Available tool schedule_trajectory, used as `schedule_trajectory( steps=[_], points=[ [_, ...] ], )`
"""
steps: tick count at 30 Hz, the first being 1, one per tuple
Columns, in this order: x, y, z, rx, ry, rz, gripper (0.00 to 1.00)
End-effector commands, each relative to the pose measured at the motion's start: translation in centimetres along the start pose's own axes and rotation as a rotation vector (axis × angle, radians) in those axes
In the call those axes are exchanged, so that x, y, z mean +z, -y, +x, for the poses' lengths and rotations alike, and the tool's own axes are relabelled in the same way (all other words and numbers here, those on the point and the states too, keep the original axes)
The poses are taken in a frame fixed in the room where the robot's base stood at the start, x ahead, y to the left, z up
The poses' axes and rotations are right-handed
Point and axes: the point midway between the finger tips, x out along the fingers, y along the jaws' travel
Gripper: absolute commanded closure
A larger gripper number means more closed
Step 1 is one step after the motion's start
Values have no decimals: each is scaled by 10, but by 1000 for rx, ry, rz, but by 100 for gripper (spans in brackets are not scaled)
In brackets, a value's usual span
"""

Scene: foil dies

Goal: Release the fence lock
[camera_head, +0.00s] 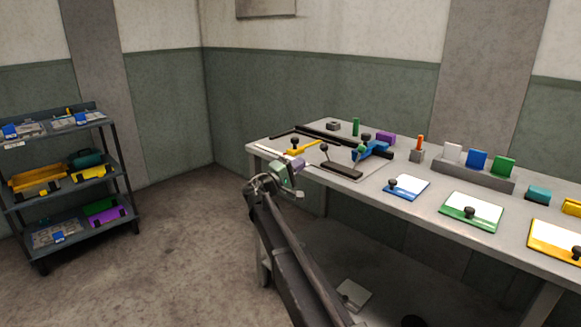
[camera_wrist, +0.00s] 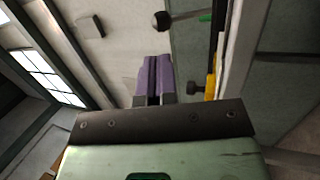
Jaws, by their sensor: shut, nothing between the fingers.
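My gripper (camera_head: 299,164) is at the left front edge of the workbench, with its purple fingers together and nothing between them; they also show in the wrist view (camera_wrist: 153,62). A yellow part with a black knob (camera_head: 302,148) lies just beyond the gripper on the bench. A black-knobbed lever (camera_head: 325,156) rises from a dark base bar (camera_head: 341,170) to its right. In the wrist view a dark ball knob (camera_wrist: 161,21) is ahead of the fingertips, and the yellow part (camera_wrist: 210,85) is to their right. I cannot tell for certain which knob is the fence lock.
A blue clamp-like part (camera_head: 372,150) stands right of the lever. Long dark bars (camera_head: 325,134) lie at the back. Blue (camera_head: 406,188), green (camera_head: 470,212) and yellow (camera_head: 556,242) framed plates fill the right front. A shelf cart (camera_head: 70,190) stands left, across clear floor.

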Motion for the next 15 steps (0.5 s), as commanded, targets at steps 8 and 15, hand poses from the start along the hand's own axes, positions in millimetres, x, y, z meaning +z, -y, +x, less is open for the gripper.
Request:
schedule_trajectory(
  steps=[8,15],
  points=[
    [-1,-2,58,0,1,-1,100],
    [0,0,75,-1,0,0,100]
  ],
)
